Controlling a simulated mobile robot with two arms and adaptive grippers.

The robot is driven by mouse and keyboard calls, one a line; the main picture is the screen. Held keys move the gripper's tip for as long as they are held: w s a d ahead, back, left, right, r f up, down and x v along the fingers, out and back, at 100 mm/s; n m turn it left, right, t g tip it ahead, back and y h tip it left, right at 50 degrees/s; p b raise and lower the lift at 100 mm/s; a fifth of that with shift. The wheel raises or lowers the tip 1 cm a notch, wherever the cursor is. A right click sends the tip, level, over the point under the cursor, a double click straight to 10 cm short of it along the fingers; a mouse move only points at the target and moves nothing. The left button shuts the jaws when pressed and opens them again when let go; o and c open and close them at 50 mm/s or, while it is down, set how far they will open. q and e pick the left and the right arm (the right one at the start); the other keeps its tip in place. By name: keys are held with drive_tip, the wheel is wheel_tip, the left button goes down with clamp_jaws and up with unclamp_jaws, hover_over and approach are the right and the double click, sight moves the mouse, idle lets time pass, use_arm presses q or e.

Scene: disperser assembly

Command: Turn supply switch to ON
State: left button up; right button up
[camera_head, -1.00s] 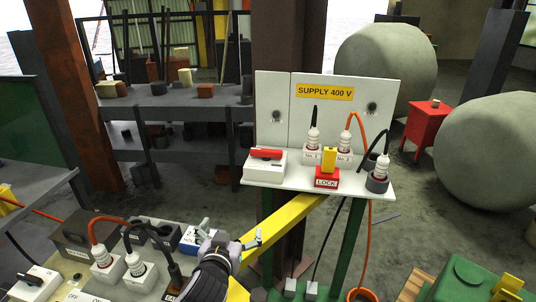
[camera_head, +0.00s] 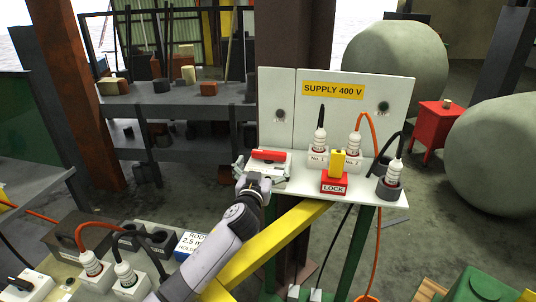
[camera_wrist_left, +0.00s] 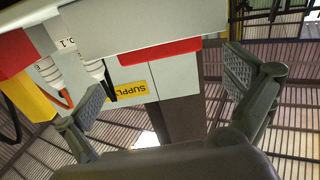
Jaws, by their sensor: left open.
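The supply switch is a white box with a red handle (camera_head: 269,155) lying crosswise on the left of the shelf below the SUPPLY 400 V panel (camera_head: 350,110). My left gripper (camera_head: 256,178) is open and empty at the front left of the switch, partly covering its box. In the left wrist view, upside down, the red handle (camera_wrist_left: 160,51) shows between and beyond the spread fingers of the left gripper (camera_wrist_left: 165,88). No contact is clear. The switch's ON and OFF marks cannot be read. My right gripper is not in view.
Right of the switch stand white plugs (camera_head: 319,145) with cables and a red LOCK block (camera_head: 334,182) with a yellow piece. A yellow beam (camera_head: 275,238) runs below the shelf.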

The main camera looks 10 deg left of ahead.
sight(268, 154)
use_arm(q)
drive_tip(key=shift+w, duration=3)
drive_tip(key=c, duration=0.9)
